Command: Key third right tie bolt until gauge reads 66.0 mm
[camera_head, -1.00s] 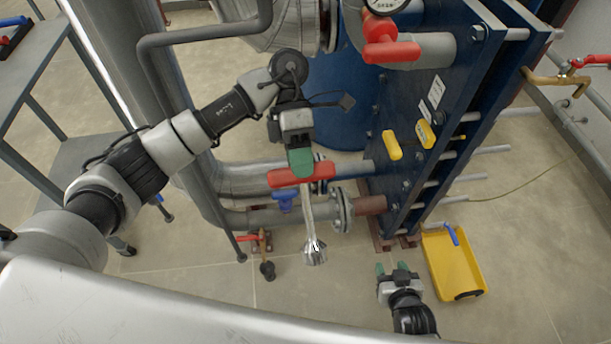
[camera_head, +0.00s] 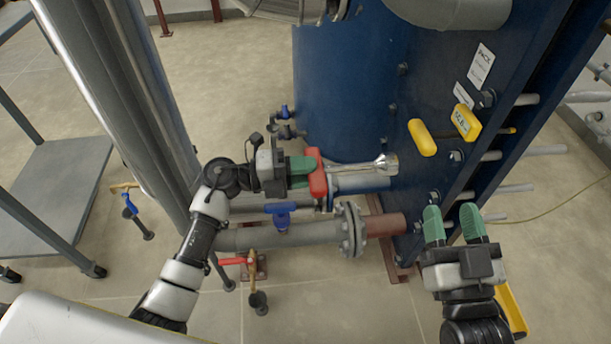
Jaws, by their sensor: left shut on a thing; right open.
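My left gripper (camera_head: 308,172) is shut on the key, a silver wrench (camera_head: 362,168) with a red handle (camera_head: 318,174). The key points right, and its flared socket end lies in front of the blue plate in this view; I cannot tell whether it touches a bolt. The heat exchanger's blue end plate (camera_head: 435,80) carries bolt ends down its right side, among them an upper one (camera_head: 487,98), a middle one (camera_head: 456,156) and a lower one (camera_head: 434,196). A yellow gauge (camera_head: 466,122) sits on the plate, its reading too small to read. My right gripper (camera_head: 455,222) is open and empty before the plate's lower part.
Another yellow piece (camera_head: 422,138) is on the plate. A flanged grey pipe (camera_head: 295,234) with a blue valve handle (camera_head: 281,213) runs low. A yellow tray (camera_head: 511,310) is partly hidden behind my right arm. A grey shelf rack (camera_head: 55,185) stands left.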

